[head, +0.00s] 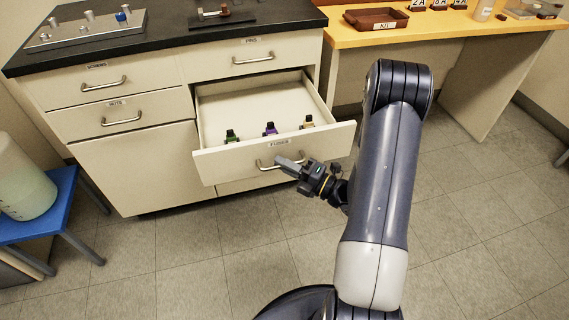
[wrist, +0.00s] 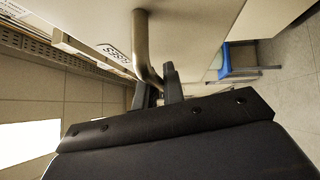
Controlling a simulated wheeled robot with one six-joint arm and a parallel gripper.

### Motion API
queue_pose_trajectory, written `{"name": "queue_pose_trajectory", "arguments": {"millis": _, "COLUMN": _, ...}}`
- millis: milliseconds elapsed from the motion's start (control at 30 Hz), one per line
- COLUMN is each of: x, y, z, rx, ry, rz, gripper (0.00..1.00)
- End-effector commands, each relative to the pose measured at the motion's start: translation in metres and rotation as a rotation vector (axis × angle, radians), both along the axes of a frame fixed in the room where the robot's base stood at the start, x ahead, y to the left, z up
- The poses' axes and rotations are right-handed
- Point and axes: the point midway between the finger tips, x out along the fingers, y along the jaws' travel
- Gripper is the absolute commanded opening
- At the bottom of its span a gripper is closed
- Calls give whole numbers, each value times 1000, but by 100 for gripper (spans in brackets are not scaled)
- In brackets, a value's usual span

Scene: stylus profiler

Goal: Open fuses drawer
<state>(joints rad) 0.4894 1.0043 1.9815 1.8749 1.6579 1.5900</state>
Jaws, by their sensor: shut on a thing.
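The fuses drawer (head: 230,168), labelled FUSES, is pulled well out of the cream cabinet in the head view. Inside it stand a green-based fuse (head: 231,136), a purple-based fuse (head: 270,129) and a yellow-based fuse (head: 308,122). My gripper (head: 284,163) is at the drawer's front, shut on its metal bar handle (head: 264,166). In the wrist view the handle (wrist: 141,45) runs down between the fingers of my gripper (wrist: 166,88). The fingers partly hide the handle's far end.
Two shut drawers (head: 90,85) are to the left and one shut drawer (head: 253,57) is above. A blue stool (head: 60,190) with a large tub (head: 22,185) stands at the left. A yellow-topped bench (head: 450,30) is at the right. The floor in front is clear.

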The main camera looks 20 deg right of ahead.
Motion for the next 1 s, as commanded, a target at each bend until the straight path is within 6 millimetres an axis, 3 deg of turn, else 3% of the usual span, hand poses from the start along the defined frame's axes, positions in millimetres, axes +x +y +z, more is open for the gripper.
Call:
{"name": "queue_pose_trajectory", "arguments": {"millis": 33, "x": 0, "y": 0, "z": -1, "rx": 0, "ry": 1, "rz": 2, "gripper": 0}}
{"name": "queue_pose_trajectory", "arguments": {"millis": 67, "x": 0, "y": 0, "z": -1, "rx": 0, "ry": 1, "rz": 2, "gripper": 11}}
{"name": "queue_pose_trajectory", "arguments": {"millis": 100, "x": 0, "y": 0, "z": -1, "rx": 0, "ry": 1, "rz": 2, "gripper": 14}}
{"name": "queue_pose_trajectory", "arguments": {"millis": 333, "x": 0, "y": 0, "z": 0, "rx": 0, "ry": 1, "rz": 1, "gripper": 32}}
{"name": "queue_pose_trajectory", "arguments": {"millis": 667, "x": -3, "y": -4, "z": -1, "rx": 0, "ry": 1, "rz": -2, "gripper": 32}}
{"name": "queue_pose_trajectory", "arguments": {"millis": 1000, "x": -37, "y": -39, "z": -7, "rx": 2, "ry": 4, "rz": -6, "gripper": 32}}
